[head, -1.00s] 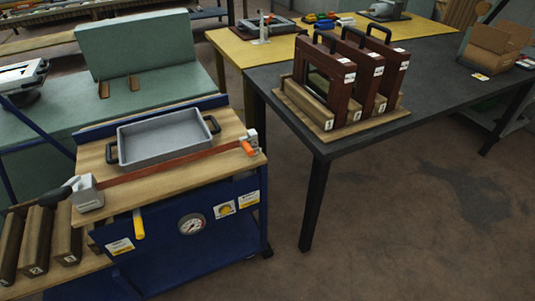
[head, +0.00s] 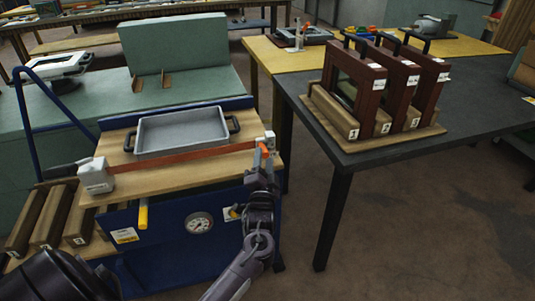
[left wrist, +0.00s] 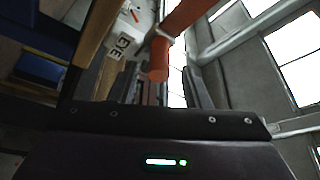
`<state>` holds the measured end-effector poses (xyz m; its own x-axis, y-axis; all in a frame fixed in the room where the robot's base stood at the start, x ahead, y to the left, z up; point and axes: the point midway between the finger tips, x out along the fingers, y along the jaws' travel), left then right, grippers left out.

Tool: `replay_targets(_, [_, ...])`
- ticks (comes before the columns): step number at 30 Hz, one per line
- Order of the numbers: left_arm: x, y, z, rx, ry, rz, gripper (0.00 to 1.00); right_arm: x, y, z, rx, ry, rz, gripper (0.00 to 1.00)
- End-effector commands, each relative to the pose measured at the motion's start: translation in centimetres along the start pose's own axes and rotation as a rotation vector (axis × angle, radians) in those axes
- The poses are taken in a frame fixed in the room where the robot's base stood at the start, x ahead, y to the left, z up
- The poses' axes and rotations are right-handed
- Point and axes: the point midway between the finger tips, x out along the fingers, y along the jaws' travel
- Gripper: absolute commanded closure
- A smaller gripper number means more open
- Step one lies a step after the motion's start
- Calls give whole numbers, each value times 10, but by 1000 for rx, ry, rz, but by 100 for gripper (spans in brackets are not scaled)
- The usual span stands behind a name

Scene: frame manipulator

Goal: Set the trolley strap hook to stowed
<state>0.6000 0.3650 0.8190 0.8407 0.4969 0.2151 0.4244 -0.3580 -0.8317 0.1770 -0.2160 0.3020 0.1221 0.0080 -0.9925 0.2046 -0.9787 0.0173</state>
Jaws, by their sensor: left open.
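The trolley (head: 170,260) is blue with a wooden top. An orange-red strap (head: 185,160) runs across the top from a white block (head: 96,175) at left to a pale bracket (head: 268,139) at right. The orange hook (head: 264,150) is at the strap's right end. My left gripper (head: 263,168) is just below and in front of the hook, fingers pointing up at it. In the left wrist view the orange hook (left wrist: 158,58) shows between the open fingers (left wrist: 152,88); I cannot tell whether they touch it. My right gripper is out of view.
A grey tray (head: 182,133) sits on the trolley top behind the strap. A gauge (head: 199,223) and a yellow handle (head: 143,214) are on the trolley's front. A dark table (head: 455,100) with framed panels (head: 358,83) stands at right. The floor between is clear.

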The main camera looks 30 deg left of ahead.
Motion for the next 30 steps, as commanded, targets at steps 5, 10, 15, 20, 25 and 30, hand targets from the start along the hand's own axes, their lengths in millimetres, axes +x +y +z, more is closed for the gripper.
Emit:
replay_targets(5, [24, 0, 0, -1, 0, 1, 57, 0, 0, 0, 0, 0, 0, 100])
replay_targets(10, [32, 1, 0, -1, -1, 3, 57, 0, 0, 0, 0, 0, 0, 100])
replay_targets(15, [32, 1, 0, -2, -1, 3, 57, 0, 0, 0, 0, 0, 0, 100])
replay_targets(20, [32, 1, 0, -2, -1, 3, 71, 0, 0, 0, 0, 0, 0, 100])
replay_targets(25, [32, 1, 0, -2, -1, 3, 93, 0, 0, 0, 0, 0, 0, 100])
replay_targets(30, [32, 1, 0, -2, -1, 4, 100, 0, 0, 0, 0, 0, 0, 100])
